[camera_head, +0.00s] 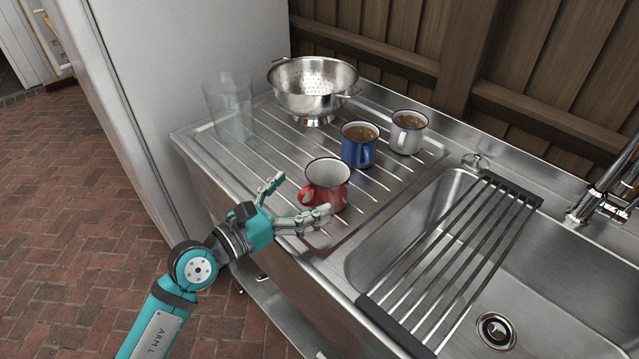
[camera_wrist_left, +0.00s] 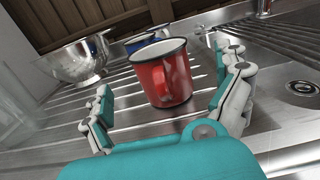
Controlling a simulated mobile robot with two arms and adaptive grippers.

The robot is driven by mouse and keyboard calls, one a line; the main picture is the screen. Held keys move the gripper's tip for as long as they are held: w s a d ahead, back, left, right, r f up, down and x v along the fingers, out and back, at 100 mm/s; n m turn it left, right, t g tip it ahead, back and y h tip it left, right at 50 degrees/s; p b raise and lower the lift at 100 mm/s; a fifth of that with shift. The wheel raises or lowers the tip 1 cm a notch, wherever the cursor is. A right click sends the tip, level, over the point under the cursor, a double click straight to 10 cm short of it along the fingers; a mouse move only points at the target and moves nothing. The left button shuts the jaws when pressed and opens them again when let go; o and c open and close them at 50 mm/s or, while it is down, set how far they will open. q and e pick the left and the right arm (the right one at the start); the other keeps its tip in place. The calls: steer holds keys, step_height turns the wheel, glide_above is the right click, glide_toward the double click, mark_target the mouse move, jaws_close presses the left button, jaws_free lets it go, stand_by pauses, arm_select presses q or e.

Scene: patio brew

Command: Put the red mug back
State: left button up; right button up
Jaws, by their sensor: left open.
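The red mug (camera_head: 327,184) stands upright on the ribbed steel drainboard (camera_head: 262,163), near its front edge. It has a white inside with a dark rim, and its handle points toward my gripper. My left gripper (camera_head: 292,202) is open, with its fingers spread to either side of the mug's near side. In the left wrist view the red mug (camera_wrist_left: 163,78) shows between the two open fingers (camera_wrist_left: 165,105), somewhat beyond the palm. I cannot tell whether a finger touches it. My right gripper is in neither view.
A blue mug (camera_head: 358,150) and a white mug (camera_head: 408,135), both with brown liquid, stand behind the red mug. A colander (camera_head: 314,85) and a clear glass container (camera_head: 229,108) stand farther back. The sink (camera_head: 540,270) with a roll-up rack (camera_head: 455,255) lies to the right.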

arm_select(q)
steer(key=v, duration=0.4)
steer(key=shift+s+a, duration=0.25)
steer(key=shift+s, duration=0.05)
